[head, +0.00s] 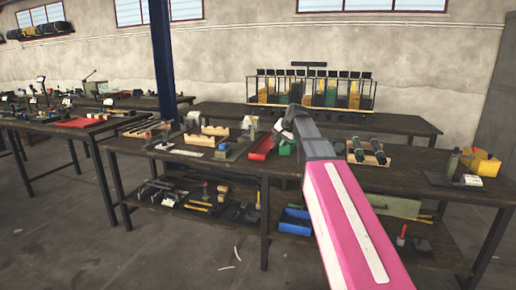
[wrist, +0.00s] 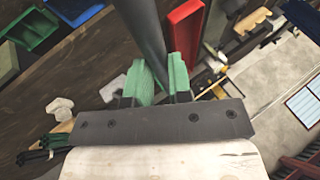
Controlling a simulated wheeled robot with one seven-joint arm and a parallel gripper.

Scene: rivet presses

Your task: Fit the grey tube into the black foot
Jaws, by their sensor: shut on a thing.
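In the wrist view my gripper (wrist: 159,80) has green fingertips closed around the dark grey tube (wrist: 146,28). The tube runs from between the fingers up past the top edge of the picture, so its far end is out of view. In the head view my pink and grey arm reaches over the middle workbench and covers most of my gripper and the tube there. I cannot pick out the black foot with certainty in either view.
A red tray (wrist: 184,38) lies just right of the tube; it also shows in the head view (head: 262,146). Green (wrist: 75,8) and blue (wrist: 36,28) bins are at the wrist view's upper left. A rack of parts (head: 310,90) stands on the rear bench.

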